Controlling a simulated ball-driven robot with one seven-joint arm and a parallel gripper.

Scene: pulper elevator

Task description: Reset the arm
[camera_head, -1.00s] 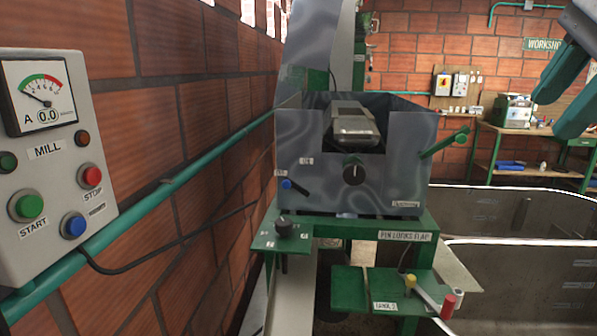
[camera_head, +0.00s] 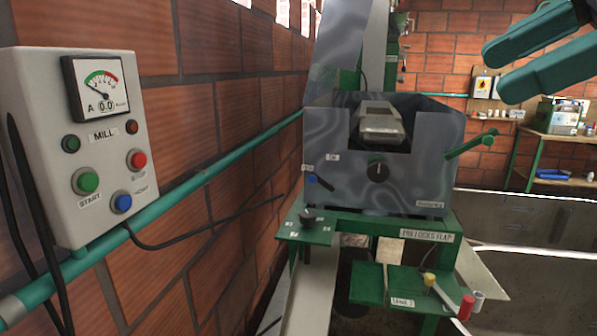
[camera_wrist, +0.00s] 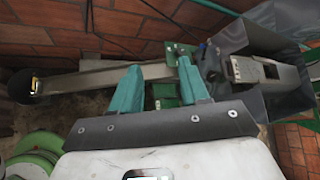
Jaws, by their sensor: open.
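My gripper (camera_head: 492,72) shows at the top right of the head view as two teal fingers with a gap between them. It is open and empty, in the air right of the grey metal machine (camera_head: 410,183). In the wrist view my gripper (camera_wrist: 158,82) also has its two teal fingers apart, with nothing between them. Beyond the fingers there is a long metal chute (camera_wrist: 95,80), and the grey machine housing (camera_wrist: 285,95) lies at the right.
The mill control box (camera_head: 100,140), with gauge and coloured buttons, hangs on the brick wall at left. A green pipe (camera_head: 165,205) runs along that wall. A green stand (camera_head: 435,222) carries the machine. Concrete tanks (camera_head: 510,217) and a workbench (camera_head: 560,136) are at right.

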